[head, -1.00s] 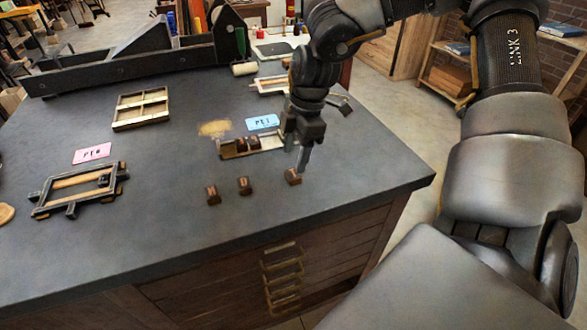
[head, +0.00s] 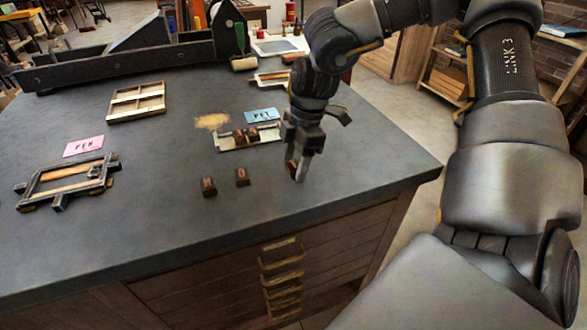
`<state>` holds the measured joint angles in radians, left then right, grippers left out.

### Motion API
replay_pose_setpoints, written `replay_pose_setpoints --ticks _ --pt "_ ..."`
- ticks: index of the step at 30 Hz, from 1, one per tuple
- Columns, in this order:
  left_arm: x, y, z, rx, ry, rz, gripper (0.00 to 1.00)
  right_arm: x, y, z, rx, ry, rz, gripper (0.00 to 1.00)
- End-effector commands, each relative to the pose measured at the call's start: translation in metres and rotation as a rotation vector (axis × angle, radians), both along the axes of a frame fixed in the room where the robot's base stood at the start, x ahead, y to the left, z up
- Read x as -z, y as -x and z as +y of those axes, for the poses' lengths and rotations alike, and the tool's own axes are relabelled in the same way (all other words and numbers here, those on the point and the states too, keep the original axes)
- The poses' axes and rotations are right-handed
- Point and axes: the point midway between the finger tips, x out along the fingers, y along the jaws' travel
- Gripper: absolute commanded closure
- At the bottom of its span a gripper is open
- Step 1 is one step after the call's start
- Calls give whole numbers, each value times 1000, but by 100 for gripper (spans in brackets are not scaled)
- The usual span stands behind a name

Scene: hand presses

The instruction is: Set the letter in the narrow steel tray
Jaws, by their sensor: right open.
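The narrow steel tray (head: 268,141) lies near the middle of the bench below a blue card (head: 262,115). Brown letter blocks (head: 246,135) stand in it. Two loose brown letters, one on the left (head: 208,187) and one on the right (head: 242,176), stand on the bench in front of the tray. My right gripper (head: 297,170) is open and low over the bench, right of them. A third brown letter (head: 291,168) shows at its fingers, mostly hidden by them; I cannot tell whether both fingers flank it. My left gripper is out of view.
A dark frame (head: 43,190) with wooden strips lies at left near a pink card (head: 83,146). A divided wooden tray (head: 137,103) lies farther back. A long dark metal press (head: 120,66) and a roller (head: 244,64) stand at the back. The bench's front middle is clear.

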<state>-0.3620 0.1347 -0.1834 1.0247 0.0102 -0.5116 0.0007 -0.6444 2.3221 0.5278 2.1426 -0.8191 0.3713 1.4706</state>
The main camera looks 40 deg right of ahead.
Motion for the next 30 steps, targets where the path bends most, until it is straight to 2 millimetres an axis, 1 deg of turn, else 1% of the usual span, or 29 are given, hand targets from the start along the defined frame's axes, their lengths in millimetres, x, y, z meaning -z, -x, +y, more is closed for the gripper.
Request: replay_pose_setpoints --ticks 5,8,12,15,22,30 --pt "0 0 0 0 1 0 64 0 0 0 0 0 0 44" --pt "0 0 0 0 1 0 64 0 0 0 0 0 0 55" --pt "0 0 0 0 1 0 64 0 0 0 0 0 0 74" --pt "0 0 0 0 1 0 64 0 0 0 0 0 0 85" --pt "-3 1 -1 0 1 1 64 -5 0 0 0 0 0 85" --pt "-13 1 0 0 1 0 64 -23 0 0 0 0 -1 85"
